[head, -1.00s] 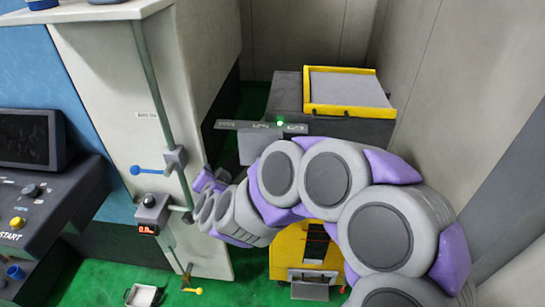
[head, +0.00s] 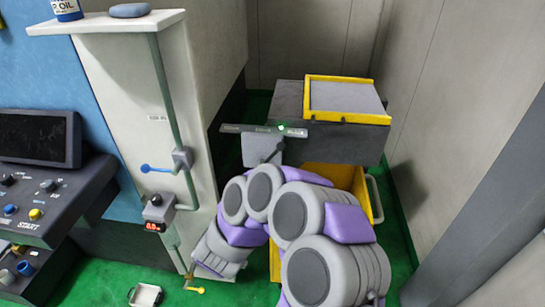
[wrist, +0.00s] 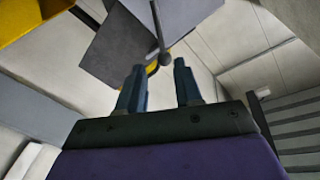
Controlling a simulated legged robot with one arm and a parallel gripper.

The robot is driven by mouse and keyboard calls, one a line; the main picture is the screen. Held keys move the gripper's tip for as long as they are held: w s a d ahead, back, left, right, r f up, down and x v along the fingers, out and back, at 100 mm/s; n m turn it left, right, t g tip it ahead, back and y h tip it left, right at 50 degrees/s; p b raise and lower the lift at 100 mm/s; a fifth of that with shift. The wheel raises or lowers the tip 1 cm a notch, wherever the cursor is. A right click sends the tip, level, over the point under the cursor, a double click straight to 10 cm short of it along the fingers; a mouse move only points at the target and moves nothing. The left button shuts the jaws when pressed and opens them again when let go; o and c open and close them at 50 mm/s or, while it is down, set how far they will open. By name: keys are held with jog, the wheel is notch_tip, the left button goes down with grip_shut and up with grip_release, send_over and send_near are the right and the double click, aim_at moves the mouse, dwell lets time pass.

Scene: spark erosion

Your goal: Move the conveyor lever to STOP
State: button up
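A lever (wrist: 160,38), a thin dark rod with a round knob at its end, shows at the top of the wrist view in front of a grey panel (wrist: 115,48). My gripper (wrist: 158,75) is open, with its two blue-grey fingers apart and nothing between them. The lever's knob appears in the gap above the fingertips; the distance is hard to judge. In the head view, a grey label strip (head: 245,128) with a green light (head: 281,127) sits by the conveyor unit (head: 290,100). Its lettering is too small to read. My fingers are not clearly visible there.
The conveyor unit has a yellow-framed top (head: 346,117). A pale cabinet (head: 110,110) with a pipe and a blue valve handle (head: 157,169) stands left. A control console (head: 55,200) is at far left. A small tray (head: 146,296) lies on the green floor. Walls close in right.

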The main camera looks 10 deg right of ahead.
aim_at(272, 156)
jog(key=b+x, duration=0.2)
jog(key=x, duration=1.1)
jog(key=shift+w+d, duration=0.1)
jog(key=shift+w, duration=0.25)
jog(key=shift+c, duration=0.2)
grip_shut()
